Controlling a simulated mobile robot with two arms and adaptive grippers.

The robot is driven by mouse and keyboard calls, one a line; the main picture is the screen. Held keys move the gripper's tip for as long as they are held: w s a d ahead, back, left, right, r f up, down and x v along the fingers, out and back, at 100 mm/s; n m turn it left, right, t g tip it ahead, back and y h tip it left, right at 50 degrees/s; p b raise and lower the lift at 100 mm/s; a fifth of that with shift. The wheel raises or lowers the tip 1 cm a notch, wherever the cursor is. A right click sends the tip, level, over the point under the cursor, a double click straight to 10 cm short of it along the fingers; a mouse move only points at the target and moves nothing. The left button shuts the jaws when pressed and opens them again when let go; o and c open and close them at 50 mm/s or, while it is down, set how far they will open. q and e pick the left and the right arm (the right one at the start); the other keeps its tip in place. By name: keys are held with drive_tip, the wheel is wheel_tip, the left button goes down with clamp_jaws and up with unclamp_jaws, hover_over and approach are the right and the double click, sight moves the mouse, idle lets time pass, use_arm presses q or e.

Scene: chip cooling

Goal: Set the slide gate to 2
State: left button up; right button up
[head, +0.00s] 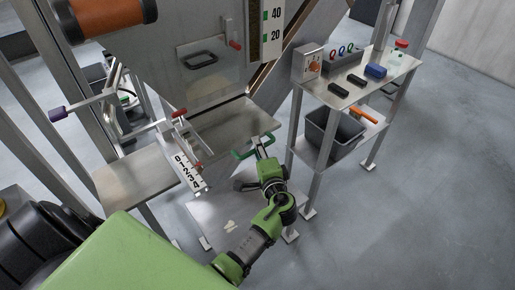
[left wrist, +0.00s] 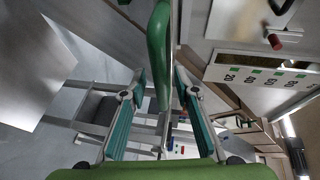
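The white gate scale (head: 187,172), marked 0 to 4, hangs at an angle in the head view. A small red pointer (head: 198,165) lies by its right edge, roughly beside the 2; its exact reading is too small to tell. A green bar handle (head: 240,154) sticks out at the front of the metal chute, right of the scale. My left gripper (head: 263,149) is at this handle. In the left wrist view the green handle (left wrist: 158,50) runs between the two teal fingers of the left gripper (left wrist: 159,75), with gaps visible on both sides. My right gripper is not in view.
A steel cart (head: 375,80) with a control box (head: 308,63) and small tools stands to the right, a dark bin (head: 334,135) on its lower shelf. A metal side plate (head: 135,178) and a purple-ended lever (head: 57,114) are at the left. Floor at right is clear.

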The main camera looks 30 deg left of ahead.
use_arm(q)
drive_tip(key=v, duration=0.7)
drive_tip(key=shift+s+d, duration=0.15)
drive_tip(key=shift+s, duration=0.05)
drive_tip(key=shift+r, duration=0.15)
drive_tip(key=s+d+f+g+h, duration=0.25)
drive_tip(key=s+f, duration=0.25)
drive_tip(key=f, duration=0.6)
drive_tip(key=s+d+f+m+g+h, duration=0.1)
drive_tip(key=s+d+f+h, duration=0.2)
drive_tip(key=f, duration=0.9)
drive_tip(key=s+d+f+g+h, duration=0.1)
drive_tip(key=s+f+g+h, duration=0.15)
drive_tip(key=s+f, duration=0.6)
drive_tip(key=s+a+f+n+g+h, duration=0.1)
drive_tip(key=s+f+n, duration=0.1)
drive_tip(key=s+f, duration=0.4)
drive_tip(key=s+a+f+n+g+h, duration=0.1)
drive_tip(key=s+f, duration=0.5)
drive_tip(key=s, duration=0.7)
drive_tip(key=s+a+f+n+g+h, duration=0.1)
drive_tip(key=s+f+n+g, duration=0.1)
drive_tip(key=s+f, duration=0.4)
drive_tip(key=s+n, duration=0.1)
drive_tip(key=s, duration=0.2)
drive_tip(key=shift+s+f+n, duration=0.2)
drive_tip(key=shift+s+n, duration=0.2)
drive_tip(key=shift+a, duration=0.15)
